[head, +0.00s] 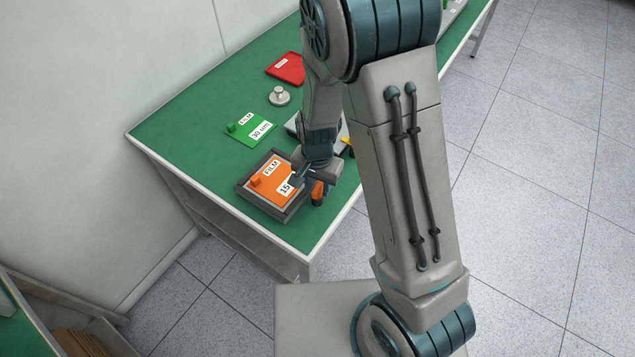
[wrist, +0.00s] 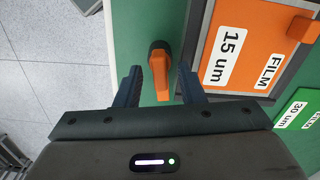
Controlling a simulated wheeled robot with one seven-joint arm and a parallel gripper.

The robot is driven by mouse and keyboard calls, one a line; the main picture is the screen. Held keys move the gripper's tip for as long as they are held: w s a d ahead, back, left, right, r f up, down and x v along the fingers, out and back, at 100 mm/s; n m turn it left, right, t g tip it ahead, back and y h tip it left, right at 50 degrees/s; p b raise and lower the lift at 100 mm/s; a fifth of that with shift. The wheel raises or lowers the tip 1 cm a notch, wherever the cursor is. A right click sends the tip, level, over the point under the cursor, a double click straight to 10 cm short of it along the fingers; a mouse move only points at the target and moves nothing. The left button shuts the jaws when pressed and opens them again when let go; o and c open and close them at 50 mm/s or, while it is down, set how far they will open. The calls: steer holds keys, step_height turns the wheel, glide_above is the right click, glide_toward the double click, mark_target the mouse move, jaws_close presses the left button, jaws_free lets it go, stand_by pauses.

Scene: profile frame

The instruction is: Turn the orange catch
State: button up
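The orange catch (wrist: 160,72) is a short lever on a dark pivot, beside the frame on the green table. In the wrist view it points toward my gripper and stands between the two fingertips. My gripper (wrist: 160,88) is open, with a gap visible on each side of the catch. In the head view the catch (head: 317,190) shows partly behind my gripper (head: 306,178). The dark frame (head: 247,196) holds an orange film plate (head: 268,187) labelled "FILM 15 um"; it also shows in the wrist view (wrist: 262,22).
A green film plate (head: 240,125) marked "30 um" lies behind the frame. A red plate (head: 285,68) and a grey round knob-like piece (head: 279,95) lie farther back. The table's front edge (head: 335,222) is close to the catch. A wall (head: 100,70) borders the left side.

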steer(key=shift+c, duration=0.2)
jaws_close()
steer(key=shift+n+b, duration=0.3)
steer(key=shift+n, duration=0.1)
steer(key=n+b, duration=0.1)
steer(key=n, duration=0.1)
steer(key=shift+f+n+b, duration=0.1)
steer(key=shift+n+b, duration=0.3)
steer(key=n+b, duration=0.2)
steer(key=n, duration=0.2)
steer(key=n+b, duration=0.1)
steer(key=n, duration=0.7)
steer(key=shift+n, duration=0.3)
